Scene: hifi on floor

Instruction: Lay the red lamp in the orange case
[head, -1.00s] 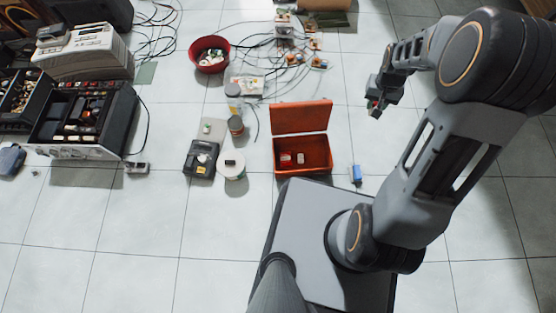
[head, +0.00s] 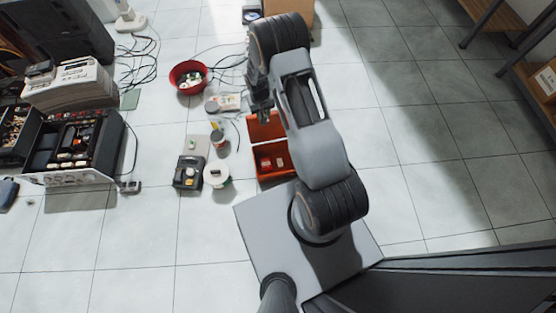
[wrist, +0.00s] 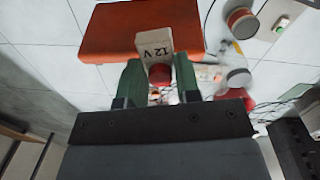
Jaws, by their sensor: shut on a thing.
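The orange case (head: 258,172) stands open on the floor with its lid (head: 256,131) raised at the back. My arm hides its right side; small red and white things lie inside. Part of the case also shows as an orange surface (wrist: 108,32) in the wrist view. My gripper (head: 260,112) is above the lid area in the head view, partly hidden by its own links. In the wrist view my gripper (wrist: 159,82) is shut on the red lamp (wrist: 160,72), whose pale body marked "12 V" sticks out past the fingertips.
A white-topped round tub (head: 216,175), a black and yellow device (head: 188,173) and small jars (head: 218,137) stand left of the case. A red bowl (head: 189,77) and loose cables lie behind.

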